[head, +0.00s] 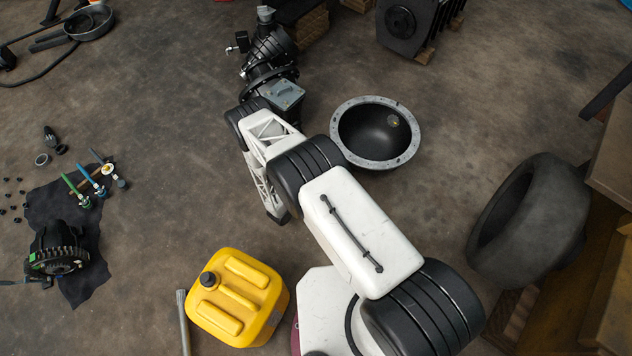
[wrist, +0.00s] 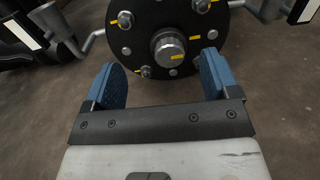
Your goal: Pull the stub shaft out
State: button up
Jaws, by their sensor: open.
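In the wrist view, a short silver stub shaft (wrist: 168,46) stands out from the middle of a round black plate (wrist: 145,22). The plate carries several bolts and yellow marks. My gripper (wrist: 168,75) is open, with its two blue-padded fingers wide apart. The stub shaft lies between the finger directions, somewhat beyond the tips, and I see no contact. In the head view, my arm reaches up towards a black ribbed assembly (head: 268,50). I cannot make out my fingers or the stub shaft there.
Grey bars (wrist: 258,8) flank the plate. A bowl-shaped housing (head: 375,132) lies right of my arm. A yellow canister (head: 237,298), a tyre (head: 530,220) and a dark cloth with a geared part (head: 62,250) stand around. Floor at centre left is clear.

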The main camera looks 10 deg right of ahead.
jog(key=shift+s+f+n+t, duration=0.15)
jog(key=shift+s+f, duration=0.2)
jog(key=shift+f, duration=0.2)
jog(key=shift+s+f+n+t, duration=0.15)
jog(key=shift+s+f, duration=0.2)
jog(key=shift+f, duration=0.2)
jog(key=shift+w+d, duration=0.1)
jog(key=shift+d, duration=0.05)
jog(key=shift+x, duration=3.75)
jog(key=shift+f, duration=0.15)
jog(key=c, duration=1.3)
jog(key=shift+o, duration=0.2)
jog(key=v, duration=0.6)
jog(key=shift+s+a, duration=0.2)
jog(key=shift+a, duration=0.05)
jog(key=o, duration=1.3)
jog(key=shift+c, duration=0.2)
